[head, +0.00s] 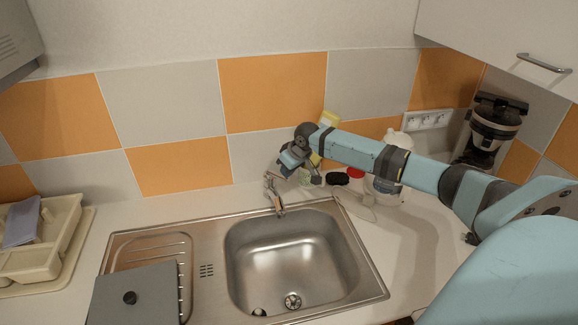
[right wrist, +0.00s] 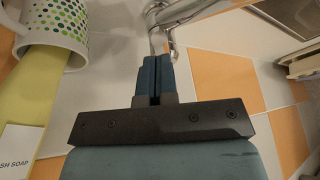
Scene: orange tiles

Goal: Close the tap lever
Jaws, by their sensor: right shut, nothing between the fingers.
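The chrome tap (head: 275,194) stands at the back edge of the steel sink (head: 230,240). It also shows at the top of the right wrist view (right wrist: 168,18), just beyond my fingertips. Its lever is too small to make out clearly in the head view. My right gripper (head: 284,166) reaches in from the right, close to the top of the tap and slightly right of it. In the right wrist view its two dark blue fingers (right wrist: 153,62) are together with nothing between them. I cannot tell whether they touch the tap. My left gripper is not in view.
A green-dotted mug (right wrist: 60,28) and a yellow soap bottle (right wrist: 30,100) are close beside my right gripper. A white jug (head: 390,190) and a coffee machine (head: 490,130) stand to the right. A dish rack (head: 60,230) is far left. The sink basin is clear.

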